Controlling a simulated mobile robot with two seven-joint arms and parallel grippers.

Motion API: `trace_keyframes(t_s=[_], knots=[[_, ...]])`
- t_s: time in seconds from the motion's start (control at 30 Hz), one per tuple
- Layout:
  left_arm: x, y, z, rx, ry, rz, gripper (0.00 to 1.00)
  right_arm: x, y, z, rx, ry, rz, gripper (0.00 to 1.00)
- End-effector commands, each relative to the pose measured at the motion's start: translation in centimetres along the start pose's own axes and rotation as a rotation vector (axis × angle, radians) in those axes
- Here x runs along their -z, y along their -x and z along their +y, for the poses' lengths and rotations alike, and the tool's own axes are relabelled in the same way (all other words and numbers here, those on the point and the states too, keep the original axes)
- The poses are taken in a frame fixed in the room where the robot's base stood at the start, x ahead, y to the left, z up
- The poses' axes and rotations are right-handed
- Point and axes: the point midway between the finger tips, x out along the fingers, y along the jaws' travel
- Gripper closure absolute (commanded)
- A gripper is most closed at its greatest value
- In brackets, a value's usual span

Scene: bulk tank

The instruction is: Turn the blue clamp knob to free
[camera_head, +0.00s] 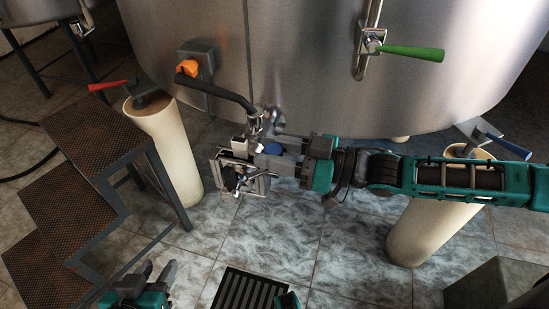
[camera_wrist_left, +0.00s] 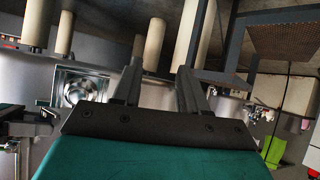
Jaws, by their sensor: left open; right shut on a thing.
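The blue clamp knob (camera_head: 273,148) is at the metal outlet fitting (camera_head: 240,172) below the front of the steel tank. My right gripper (camera_head: 270,150) reaches in from the right and is shut on the knob; its fingers lie either side of it and partly hide it. My left gripper (camera_head: 155,272) is open and empty at the bottom left, well away from the fitting. Its two fingers also show apart in the left wrist view (camera_wrist_left: 158,88), with nothing between them.
The steel tank (camera_head: 320,70) fills the back. A black pipe with an orange part (camera_head: 187,68) runs to the fitting. Rusty steps (camera_head: 95,140) stand left. Green (camera_head: 410,52), red (camera_head: 112,85) and blue (camera_head: 508,146) lever handles stick out. A floor grate (camera_head: 245,290) lies in front.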

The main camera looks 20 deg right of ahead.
Motion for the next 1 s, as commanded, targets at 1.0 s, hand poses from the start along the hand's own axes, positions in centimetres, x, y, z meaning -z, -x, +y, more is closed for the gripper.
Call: trace_keyframes(t_s=[1.0], knots=[[-0.1, 0.4, -0.7, 0.017, -0.006, -0.007, 0.57, 0.1, -0.2, 0.0, 0.687, -0.001, 0.005, 0.92]])
